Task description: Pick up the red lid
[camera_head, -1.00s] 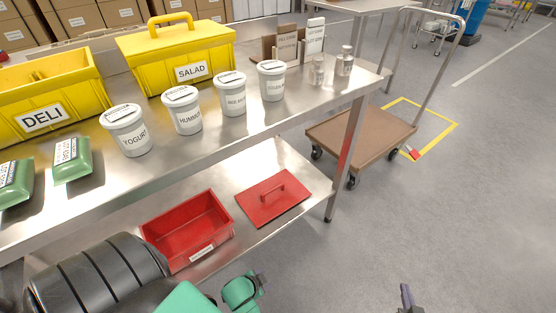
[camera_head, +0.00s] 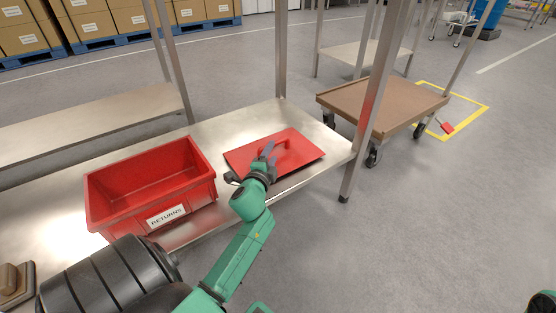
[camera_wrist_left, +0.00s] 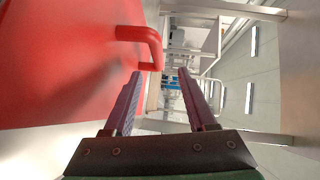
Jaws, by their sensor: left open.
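The red lid (camera_head: 303,151) lies flat on the lower metal shelf, with its raised handle on top. My left gripper (camera_head: 270,150) is over the lid's near left part, close to the handle and partly covering it. In the left wrist view the lid (camera_wrist_left: 60,75) fills the left side, and its handle (camera_wrist_left: 151,42) reaches in front of the fingertips. The left gripper (camera_wrist_left: 160,75) is open there, and no grip on the handle shows. I cannot tell whether the fingers touch the lid. My right gripper is out of view.
A red bin (camera_head: 150,185) labelled RETURNS stands left of the lid on the lower shelf (camera_head: 262,118). A shelf leg (camera_head: 365,140) rises right of the lid. A brown cart (camera_head: 385,98) stands beyond it, with open floor to the right.

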